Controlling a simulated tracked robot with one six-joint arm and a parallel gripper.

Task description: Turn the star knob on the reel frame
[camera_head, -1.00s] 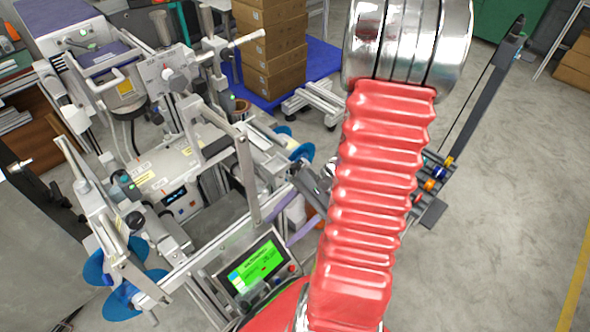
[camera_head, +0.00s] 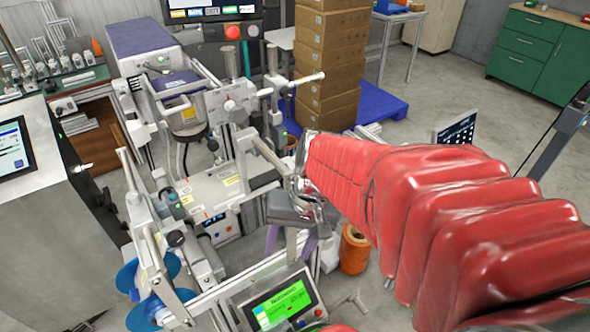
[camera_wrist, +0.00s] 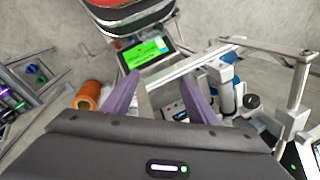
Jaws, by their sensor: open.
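The reel frame (camera_head: 240,279), a silver metal structure, stands left of centre in the head view. Its rail also shows in the wrist view (camera_wrist: 185,67). My gripper (camera_head: 291,243) hangs over the near right part of the frame, its two purple fingers spread. In the wrist view my gripper (camera_wrist: 162,92) is open, with nothing held between the fingers. A small pale knob (camera_head: 230,105) sits on a white plate on the frame, left of and beyond my gripper. I cannot make out whether it is star-shaped.
A lit green screen (camera_head: 279,306) is at the frame's near edge. An orange spool (camera_head: 354,250) stands on the floor right of my gripper. Blue reels (camera_head: 146,284) are at the near left. Stacked cartons (camera_head: 328,65) stand behind. The floor at right is open.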

